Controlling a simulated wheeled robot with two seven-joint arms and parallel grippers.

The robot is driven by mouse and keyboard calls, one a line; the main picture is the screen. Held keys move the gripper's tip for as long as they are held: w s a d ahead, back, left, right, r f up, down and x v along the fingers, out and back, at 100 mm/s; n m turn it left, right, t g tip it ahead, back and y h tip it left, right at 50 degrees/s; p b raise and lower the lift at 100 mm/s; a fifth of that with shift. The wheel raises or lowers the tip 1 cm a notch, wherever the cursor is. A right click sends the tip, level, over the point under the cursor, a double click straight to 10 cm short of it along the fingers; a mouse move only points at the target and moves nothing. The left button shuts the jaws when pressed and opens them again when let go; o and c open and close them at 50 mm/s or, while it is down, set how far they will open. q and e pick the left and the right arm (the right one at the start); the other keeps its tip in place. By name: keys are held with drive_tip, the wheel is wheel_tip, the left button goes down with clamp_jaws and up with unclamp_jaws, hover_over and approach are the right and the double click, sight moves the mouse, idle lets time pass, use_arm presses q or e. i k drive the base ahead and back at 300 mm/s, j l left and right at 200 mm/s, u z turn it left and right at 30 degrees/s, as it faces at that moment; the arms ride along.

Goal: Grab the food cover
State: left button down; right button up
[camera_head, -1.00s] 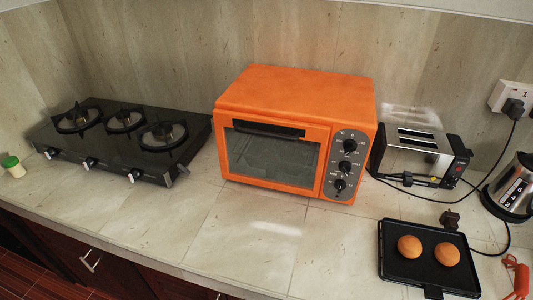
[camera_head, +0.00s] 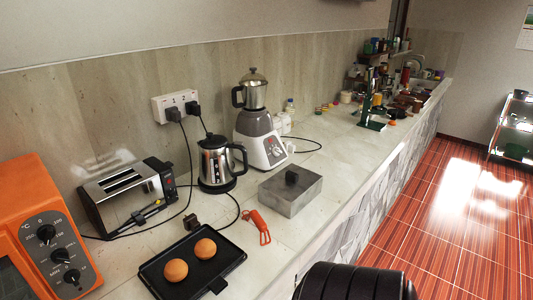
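A grey metal rectangular cover (camera_head: 290,199) with a black knob on top sits on the stone counter, right of the kettle; it looks like the food cover. Its underside and whatever it covers are hidden. A black tray (camera_head: 226,271) with two round orange-brown buns (camera_head: 205,249) lies to its left, nearer the front edge. Neither of my grippers shows in the head view.
An orange toaster oven (camera_head: 25,205), a toaster (camera_head: 122,200), a kettle (camera_head: 218,165) and a blender (camera_head: 257,125) stand along the wall. An orange-handled tool (camera_head: 260,225) lies beside the cover. A black rounded, ribbed thing (camera_head: 355,282) is at the bottom edge.

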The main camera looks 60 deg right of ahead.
sight(288, 192)
drive_tip(key=z, duration=2.25)
drive_tip(key=l+u, duration=0.1)
drive_tip(key=u, duration=0.6)
drive_tip(key=i+l+u, duration=0.15)
drive_tip(key=l+u, duration=0.2)
drive_tip(key=l, duration=0.15)
drive_tip(key=i+l+u, duration=0.1)
drive_tip(key=l+u, duration=0.2)
drive_tip(key=l, duration=0.2)
drive_tip(key=l+u, duration=0.35)
drive_tip(key=l, duration=0.2)
drive_tip(key=i, duration=0.05)
